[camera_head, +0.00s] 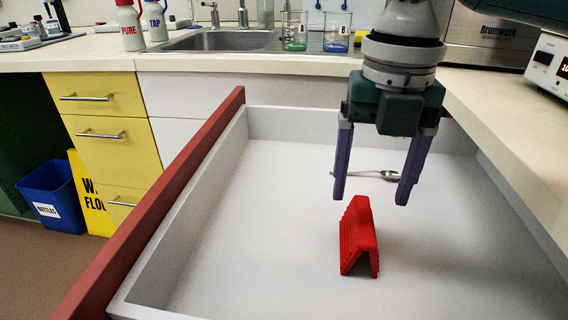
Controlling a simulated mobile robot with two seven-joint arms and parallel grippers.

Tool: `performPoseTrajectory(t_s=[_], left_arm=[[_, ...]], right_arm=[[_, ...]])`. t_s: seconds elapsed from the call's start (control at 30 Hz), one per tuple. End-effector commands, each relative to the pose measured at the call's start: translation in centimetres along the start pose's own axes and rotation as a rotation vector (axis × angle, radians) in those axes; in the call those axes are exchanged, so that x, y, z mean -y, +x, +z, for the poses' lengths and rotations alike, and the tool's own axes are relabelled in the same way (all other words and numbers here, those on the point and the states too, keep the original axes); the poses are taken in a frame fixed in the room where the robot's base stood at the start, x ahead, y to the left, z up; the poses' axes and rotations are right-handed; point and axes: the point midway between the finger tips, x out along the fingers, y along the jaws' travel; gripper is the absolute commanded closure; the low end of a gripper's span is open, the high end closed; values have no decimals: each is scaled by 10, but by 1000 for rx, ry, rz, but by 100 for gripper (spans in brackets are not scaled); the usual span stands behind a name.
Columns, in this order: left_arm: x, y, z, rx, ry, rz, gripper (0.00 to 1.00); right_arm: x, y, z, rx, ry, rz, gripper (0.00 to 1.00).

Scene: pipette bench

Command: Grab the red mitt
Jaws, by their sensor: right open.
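The red mitt (359,238) stands on the floor of an open drawer, shaped like a ridged, folded tent. My right gripper (370,198) is open, its two purple fingers pointing down. In the picture its fingertips are just above the mitt, one to each side of the mitt's top. The fingers hold nothing, and I cannot tell the exact height between them and the mitt. My left gripper is not in view.
The open drawer (230,240) has grey walls and a red front panel (165,215) on the left. A spoon (388,175) lies behind the mitt. A counter edge (510,130) runs along the right. The drawer floor around the mitt is clear.

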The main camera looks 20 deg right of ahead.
Motion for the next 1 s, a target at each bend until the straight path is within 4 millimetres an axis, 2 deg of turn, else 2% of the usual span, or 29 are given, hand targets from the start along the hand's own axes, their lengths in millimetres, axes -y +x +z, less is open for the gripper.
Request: performPoseTrajectory(t_s=[0.17, 0.4, 0.67, 1.0], left_arm=[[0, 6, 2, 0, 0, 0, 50], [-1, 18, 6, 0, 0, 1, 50], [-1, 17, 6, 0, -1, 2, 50], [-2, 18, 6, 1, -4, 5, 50]], right_arm=[[0, 18, -2, -2, 0, -1, 21], [-2, 56, -5, -1, 2, -1, 21], [-2, 59, -4, 2, 0, 1, 21], [-2, 59, -4, 2, 0, 1, 59]])
